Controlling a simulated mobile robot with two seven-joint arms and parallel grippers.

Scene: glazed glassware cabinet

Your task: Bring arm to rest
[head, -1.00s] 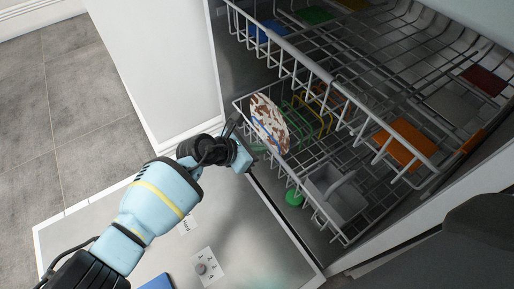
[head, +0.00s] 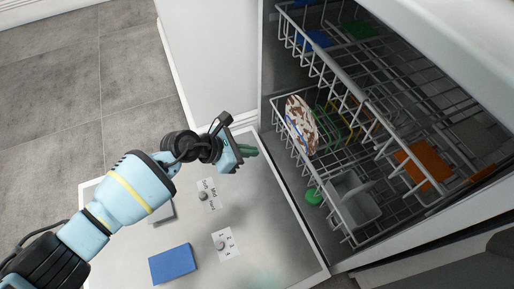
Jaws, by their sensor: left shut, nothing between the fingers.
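My left arm comes in from the left, and its gripper (head: 248,151) is shut and empty. It hangs above the open, fold-down door (head: 270,225) of what looks like a dishwasher. The green fingertips point right, toward the lower rack, and are apart from it. A brown-and-white patterned plate (head: 301,126) stands on edge in the lower rack (head: 325,190), a little right of my gripper. My right gripper is not in view.
A blue block (head: 171,264) and printed labels with knobs lie on the door. The upper rack (head: 345,75) overhangs the lower one, which holds a grey basket (head: 354,200). An orange piece (head: 422,167) sits to the right. Grey tiled floor (head: 60,110) is clear at left.

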